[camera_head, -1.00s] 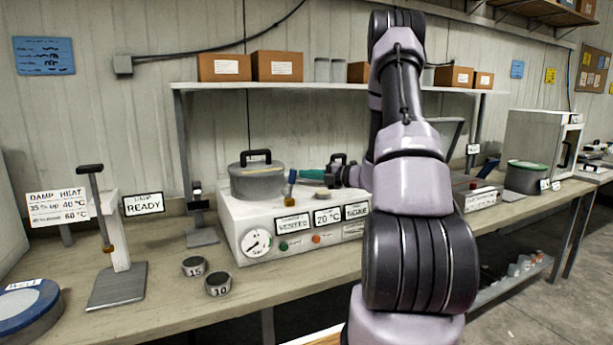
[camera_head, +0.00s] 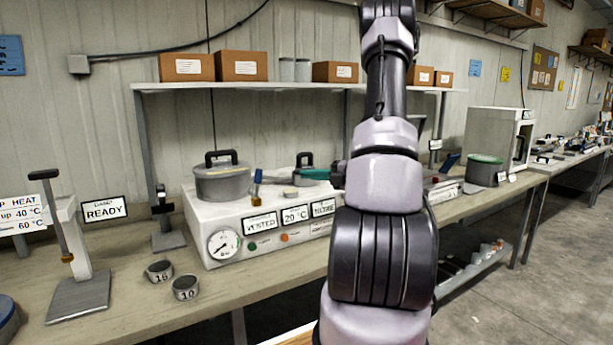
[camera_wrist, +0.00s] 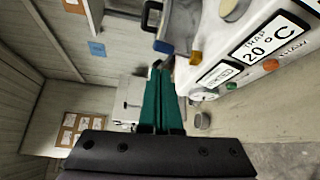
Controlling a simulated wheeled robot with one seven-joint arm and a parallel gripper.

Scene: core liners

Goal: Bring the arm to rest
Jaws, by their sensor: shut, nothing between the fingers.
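My arm (camera_head: 385,180) rises in front of the bench, bent, in the head view. My gripper (camera_head: 300,176) has teal fingers that point left, in front of the top of a white control box (camera_head: 215,215). In the wrist view my gripper (camera_wrist: 160,75) shows its two teal fingers side by side, shut and empty. Part of the gripper body is hidden behind my arm in the head view. I cannot tell the exact gap between the fingers and the box.
A grey lidded pot (camera_head: 222,184) stands on the box. A shelf (camera_head: 290,86) holds cartons behind my arm. Floor (camera_head: 540,270) at right is open.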

